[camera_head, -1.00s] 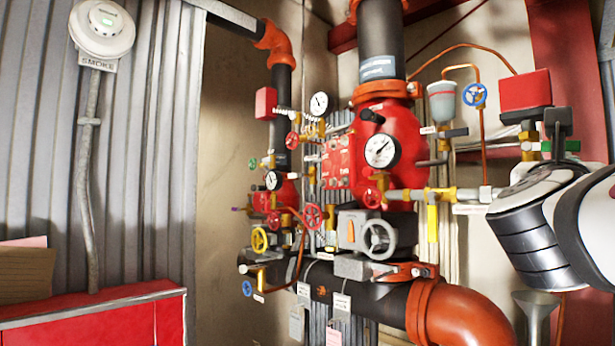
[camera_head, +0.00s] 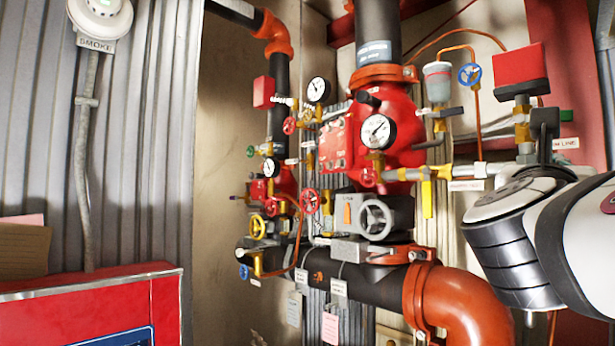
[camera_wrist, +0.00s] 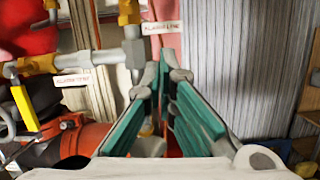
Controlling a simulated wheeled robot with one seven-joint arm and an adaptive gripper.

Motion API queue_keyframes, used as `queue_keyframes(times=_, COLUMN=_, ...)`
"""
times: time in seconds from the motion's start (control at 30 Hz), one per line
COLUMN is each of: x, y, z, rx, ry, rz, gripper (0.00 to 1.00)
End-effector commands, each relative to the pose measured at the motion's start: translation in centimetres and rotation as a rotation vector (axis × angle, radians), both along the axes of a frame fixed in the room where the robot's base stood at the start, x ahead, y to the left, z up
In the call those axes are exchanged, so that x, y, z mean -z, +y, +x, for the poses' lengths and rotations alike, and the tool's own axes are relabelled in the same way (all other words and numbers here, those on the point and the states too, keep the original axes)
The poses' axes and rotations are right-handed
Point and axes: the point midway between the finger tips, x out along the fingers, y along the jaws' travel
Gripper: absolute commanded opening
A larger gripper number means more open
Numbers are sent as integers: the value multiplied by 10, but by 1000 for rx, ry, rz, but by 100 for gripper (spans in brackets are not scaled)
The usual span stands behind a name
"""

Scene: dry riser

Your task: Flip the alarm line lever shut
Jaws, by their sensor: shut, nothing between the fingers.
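The alarm line label (camera_head: 565,143) is partly hidden behind my arm at the right of the head view. In the wrist view the alarm line label (camera_wrist: 161,28) hangs at the top centre, beside a brass valve body (camera_wrist: 129,12). That brass fitting (camera_head: 522,122) also stands below a red box in the head view. I cannot clearly make out the alarm line lever; a small green piece (camera_head: 566,117) near it may be part of it or of my gripper. My gripper (camera_wrist: 163,76) is shut and empty, below the label in the wrist view.
A yellow lever (camera_head: 427,199) hangs down beside the alarm test label (camera_head: 465,185), left of my arm. A red box (camera_head: 518,72) sits above the brass fitting. A large orange elbow (camera_head: 458,305) lies below.

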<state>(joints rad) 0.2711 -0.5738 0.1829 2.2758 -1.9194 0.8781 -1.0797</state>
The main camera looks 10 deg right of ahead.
Motion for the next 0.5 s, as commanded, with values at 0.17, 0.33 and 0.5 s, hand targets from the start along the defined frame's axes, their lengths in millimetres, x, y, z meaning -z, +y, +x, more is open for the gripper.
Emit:
queue_keyframes(times=0.17, x=8, y=31, z=-24, rx=-2, ry=-2, rz=-2, gripper=0)
queue_keyframes(times=0.33, x=14, y=49, z=-38, rx=-1, ry=0, rz=-2, gripper=0)
queue_keyframes(times=0.5, x=17, y=57, z=-44, rx=0, ry=1, rz=-1, gripper=0)
